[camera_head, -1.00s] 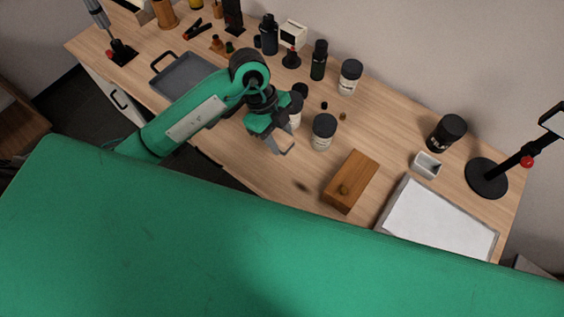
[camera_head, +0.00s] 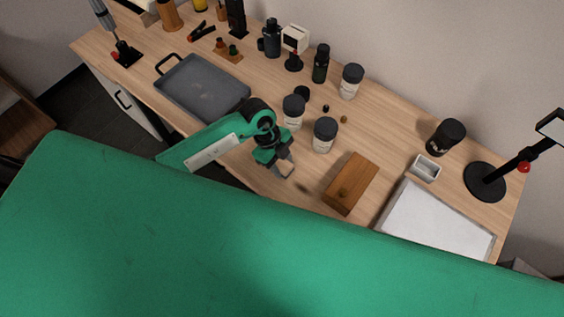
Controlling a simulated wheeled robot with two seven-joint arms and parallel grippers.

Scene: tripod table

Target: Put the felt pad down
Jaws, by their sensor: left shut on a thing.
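My left gripper (camera_head: 287,170) reaches in from the left and points down near the front edge of the wooden table (camera_head: 400,130). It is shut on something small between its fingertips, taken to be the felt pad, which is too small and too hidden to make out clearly. The gripper is left of a brown wooden block (camera_head: 352,182) and in front of two white jars with dark lids (camera_head: 324,137) (camera_head: 293,115). I cannot tell whether the fingertips touch the table. My right gripper is not in view.
A grey tray (camera_head: 205,88) lies to the left. A white-topped tray (camera_head: 435,222) and a small white dish (camera_head: 425,168) are to the right, by a black stand (camera_head: 485,182). Bottles and jars line the back. Bare wood lies between gripper and block.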

